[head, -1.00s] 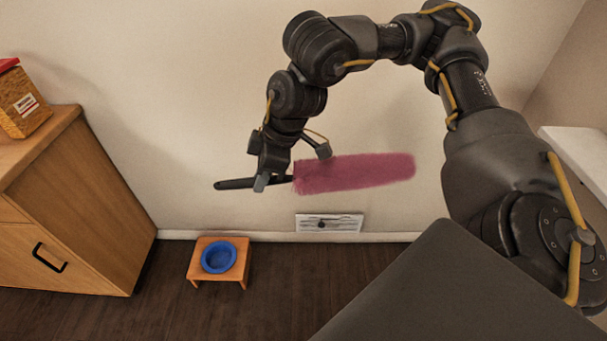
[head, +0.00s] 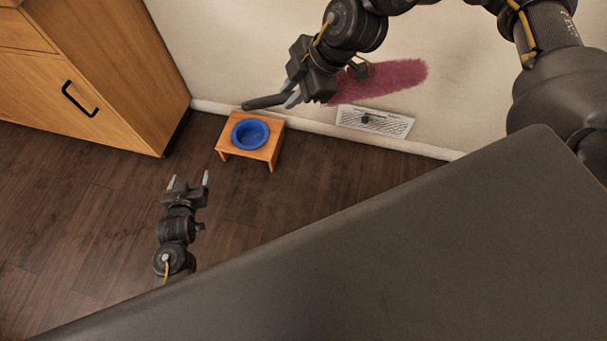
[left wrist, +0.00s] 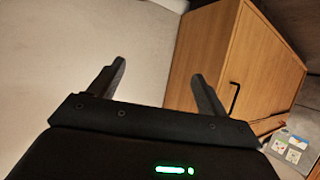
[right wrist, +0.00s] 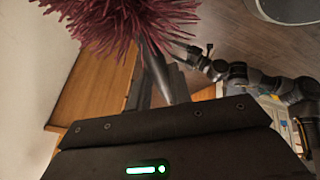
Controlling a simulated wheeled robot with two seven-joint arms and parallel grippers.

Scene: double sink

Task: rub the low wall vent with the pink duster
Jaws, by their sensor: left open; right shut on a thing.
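The pink duster (head: 388,80) is held by its dark handle (head: 265,102) in my right gripper (head: 322,86), which is shut on it. Its fluffy head points right, in front of the wall. The low wall vent (head: 390,123) is a pale grille with a dark spot, just above the baseboard. The duster head appears just above the vent; I cannot tell whether they touch. In the right wrist view the pink fibres (right wrist: 130,20) fill the top. My left gripper (head: 189,181) is open and empty over the floor; its spread fingers show in the left wrist view (left wrist: 158,85).
A small wooden stand (head: 226,146) with a blue bowl (head: 250,134) is on the floor left of the vent. A wooden cabinet (head: 125,80) stands at the upper left. My own dark body covers the lower right. The dark floor (head: 90,210) at left is clear.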

